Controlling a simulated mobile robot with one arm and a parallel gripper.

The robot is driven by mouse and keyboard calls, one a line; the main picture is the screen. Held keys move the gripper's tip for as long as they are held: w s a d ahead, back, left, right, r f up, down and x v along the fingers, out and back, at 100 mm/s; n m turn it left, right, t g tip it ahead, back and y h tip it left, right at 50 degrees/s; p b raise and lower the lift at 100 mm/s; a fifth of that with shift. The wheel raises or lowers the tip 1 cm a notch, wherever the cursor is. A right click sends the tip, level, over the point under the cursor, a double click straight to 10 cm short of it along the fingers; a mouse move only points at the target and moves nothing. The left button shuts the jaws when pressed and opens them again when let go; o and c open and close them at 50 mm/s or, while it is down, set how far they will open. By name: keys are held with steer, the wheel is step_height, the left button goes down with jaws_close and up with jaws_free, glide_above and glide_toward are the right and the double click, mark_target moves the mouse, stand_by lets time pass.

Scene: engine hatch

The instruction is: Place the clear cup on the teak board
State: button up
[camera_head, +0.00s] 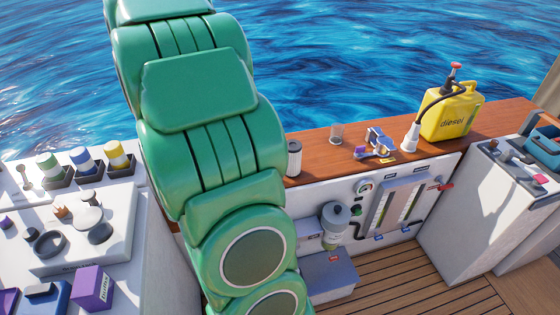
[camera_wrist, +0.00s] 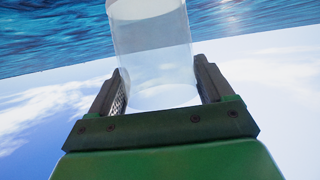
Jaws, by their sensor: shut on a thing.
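In the wrist view, my gripper (camera_wrist: 159,82) is shut on the clear cup (camera_wrist: 152,45), with one finger on each side of it. The cup is see-through, and the sea and sky show behind it. My gripper and the held cup are not visible in the head view, where my green arm fills the left-centre. The teak board (camera_head: 500,118) is the long reddish-brown wooden top along the sea side, right of my arm. Its left end is hidden by my arm.
A white counter (camera_head: 115,215) with several items lies left. Bare board shows between the glass and the cylinder.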

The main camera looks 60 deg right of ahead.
steer(key=s+d+m+g+h, duration=0.3)
steer(key=s+d+m+h, duration=0.1)
steer(key=s+d, duration=1.7)
steer(key=s+d+m+g+h, duration=0.1)
steer(key=s+d+m+g, duration=0.1)
steer(key=s+d, duration=0.65)
steer(key=s+d+m+g+h, duration=0.1)
steer(key=s+d+m+g, duration=0.15)
steer(key=s, duration=1.15)
step_height(320, 180, down, 18)
steer(key=shift+n+t, duration=0.25)
steer(key=shift+t, duration=0.1)
steer(key=shift+w+d+f, duration=0.95)
steer(key=shift+d+f, duration=1.2)
steer(key=shift+d, duration=0.05)
steer(key=shift+w+d+f, duration=0.95)
steer(key=shift+d+f, duration=1.15)
steer(key=shift+d, duration=0.15)
steer(key=shift+w+d+f, duration=0.95)
steer(key=shift+d+f, duration=1.2)
steer(key=shift+d, duration=0.05)
